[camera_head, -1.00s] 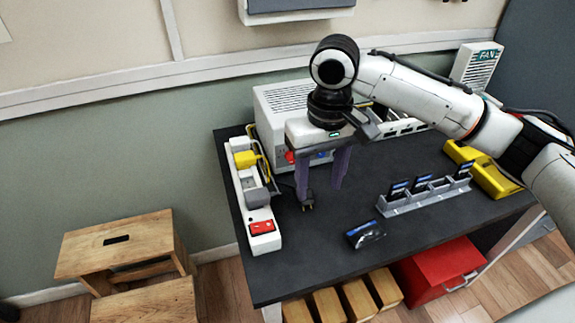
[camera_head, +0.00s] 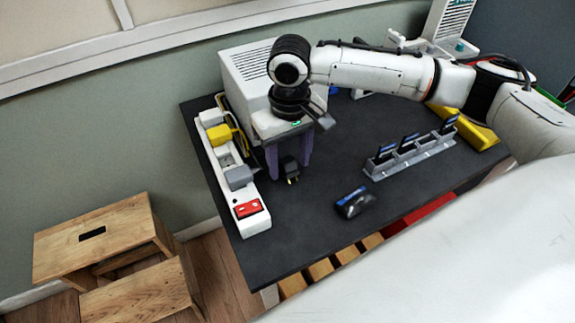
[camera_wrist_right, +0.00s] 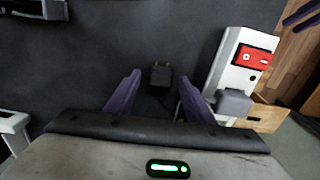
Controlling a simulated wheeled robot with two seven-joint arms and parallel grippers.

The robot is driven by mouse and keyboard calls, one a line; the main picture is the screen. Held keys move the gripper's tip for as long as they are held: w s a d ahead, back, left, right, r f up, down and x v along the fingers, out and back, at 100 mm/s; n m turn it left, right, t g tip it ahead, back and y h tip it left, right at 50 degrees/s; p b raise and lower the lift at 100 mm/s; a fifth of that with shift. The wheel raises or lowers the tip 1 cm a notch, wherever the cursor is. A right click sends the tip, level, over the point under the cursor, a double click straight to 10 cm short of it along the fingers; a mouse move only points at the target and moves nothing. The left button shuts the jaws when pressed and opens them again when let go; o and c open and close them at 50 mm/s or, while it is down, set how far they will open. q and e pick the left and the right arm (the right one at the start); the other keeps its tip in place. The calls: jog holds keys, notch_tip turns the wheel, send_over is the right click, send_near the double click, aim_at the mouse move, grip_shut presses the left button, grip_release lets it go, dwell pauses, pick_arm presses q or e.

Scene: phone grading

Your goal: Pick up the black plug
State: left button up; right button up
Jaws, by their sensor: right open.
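The black plug (camera_head: 290,170) lies on the dark table, its metal pins showing. My right gripper (camera_head: 288,175) points down over it with its two purple fingers apart. In the right wrist view the plug (camera_wrist_right: 161,76) lies between and slightly beyond the open fingertips (camera_wrist_right: 158,85), with its pins pointing away from the gripper. The fingers do not visibly touch the plug. My left gripper is not in view.
A white power strip (camera_head: 222,155) with a yellow plug, a grey plug and a red switch lies along the table's left edge. A white box (camera_head: 245,70) stands behind the gripper. A dark phone (camera_head: 355,203) and a grey phone rack (camera_head: 412,157) are to the right.

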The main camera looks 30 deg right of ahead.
jog(key=shift+f, duration=0.55)
jog(key=shift+r, duration=0.1)
grip_shut()
